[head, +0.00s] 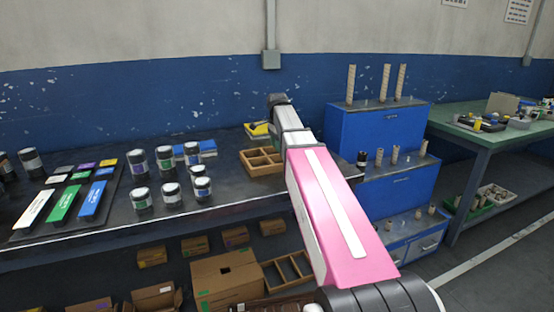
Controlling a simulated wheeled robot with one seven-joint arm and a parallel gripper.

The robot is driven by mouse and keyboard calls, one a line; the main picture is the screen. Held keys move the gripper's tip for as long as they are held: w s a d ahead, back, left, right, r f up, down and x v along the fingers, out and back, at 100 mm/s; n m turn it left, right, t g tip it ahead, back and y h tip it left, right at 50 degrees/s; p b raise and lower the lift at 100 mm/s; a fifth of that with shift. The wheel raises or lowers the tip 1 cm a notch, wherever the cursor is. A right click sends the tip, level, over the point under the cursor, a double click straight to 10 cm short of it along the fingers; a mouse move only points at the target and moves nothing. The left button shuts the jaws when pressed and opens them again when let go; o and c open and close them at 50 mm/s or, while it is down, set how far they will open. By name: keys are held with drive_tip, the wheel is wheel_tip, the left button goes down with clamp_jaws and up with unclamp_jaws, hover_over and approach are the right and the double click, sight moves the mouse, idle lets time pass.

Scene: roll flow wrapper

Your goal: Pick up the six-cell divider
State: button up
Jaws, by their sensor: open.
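A wooden divider (256,168) with open cells lies on the dark bench top, just left of my arm. My arm covers part of its right side, so I cannot tell its full cell count. A second wooden divider frame (270,277) is low under the bench, left of my pink arm link and partly behind it. My arm reaches up and away over the bench, its far end above and beyond the bench divider. My gripper's fingers are not visible; they seem hidden behind the arm's far end.
Several jars (170,192) stand left of the bench divider, with blue boxes (207,148) and a yellow item (257,129) behind. A stepped blue cabinet (383,136) stands right of my arm. Cardboard boxes (226,277) sit below.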

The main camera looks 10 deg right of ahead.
sight(277, 155)
drive_tip(key=shift+s+a+f, duration=0.1)
drive_tip(key=shift+s+f, duration=0.05)
drive_tip(key=shift+f, duration=2.4)
clamp_jaws()
